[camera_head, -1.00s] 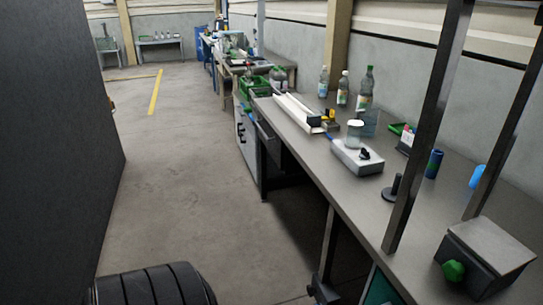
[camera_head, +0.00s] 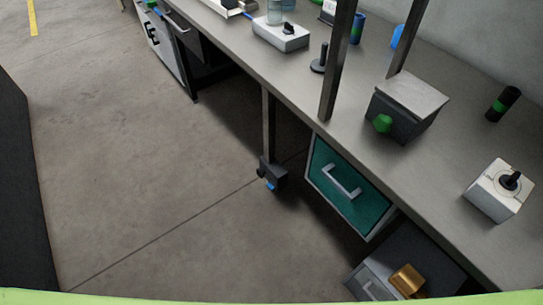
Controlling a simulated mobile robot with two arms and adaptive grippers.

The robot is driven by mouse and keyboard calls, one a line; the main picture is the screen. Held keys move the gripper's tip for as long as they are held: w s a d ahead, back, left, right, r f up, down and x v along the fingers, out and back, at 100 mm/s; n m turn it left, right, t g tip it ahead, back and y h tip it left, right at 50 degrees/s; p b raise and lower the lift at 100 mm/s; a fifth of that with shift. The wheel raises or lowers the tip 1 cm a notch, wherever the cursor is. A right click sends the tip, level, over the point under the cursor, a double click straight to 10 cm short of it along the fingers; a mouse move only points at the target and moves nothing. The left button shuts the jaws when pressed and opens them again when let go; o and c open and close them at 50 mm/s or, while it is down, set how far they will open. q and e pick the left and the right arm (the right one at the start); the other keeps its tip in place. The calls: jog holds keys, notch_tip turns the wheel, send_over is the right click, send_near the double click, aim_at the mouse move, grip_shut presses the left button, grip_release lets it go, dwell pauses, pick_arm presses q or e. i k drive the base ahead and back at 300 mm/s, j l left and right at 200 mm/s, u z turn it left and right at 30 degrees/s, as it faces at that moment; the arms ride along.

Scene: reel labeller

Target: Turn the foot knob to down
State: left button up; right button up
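No part is clearly marked as the foot knob. A dark block (camera_head: 271,173) with a small blue part is fixed low on the bench leg, near the floor. A white box (camera_head: 500,190) with a black rotary knob (camera_head: 512,181) stands on the bench at the right. Another white box (camera_head: 281,36) with a black knob (camera_head: 289,28) is on the bench at the top. A dark box with a grey lid (camera_head: 408,105) has a green knob (camera_head: 383,123) on its front. Neither of my grippers is in view.
The bench (camera_head: 450,165) runs from top left to lower right. Under it are a teal drawer (camera_head: 348,190) and a grey unit with an orange-brown block (camera_head: 407,280). Metal posts (camera_head: 338,60) rise from the bench. The concrete floor (camera_head: 130,150) at left is clear.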

aim_at(260, 172)
jog(key=z, duration=0.6)
jog(key=i+j+z, duration=0.2)
jog(key=j+z, duration=0.15)
jog(key=j, duration=0.2)
jog(key=i+j+z, duration=0.1)
jog(key=j+z, duration=0.25)
jog(key=j, duration=0.25)
jog(key=j+z, duration=0.4)
jog(key=j, duration=0.25)
jog(key=i, duration=0.05)
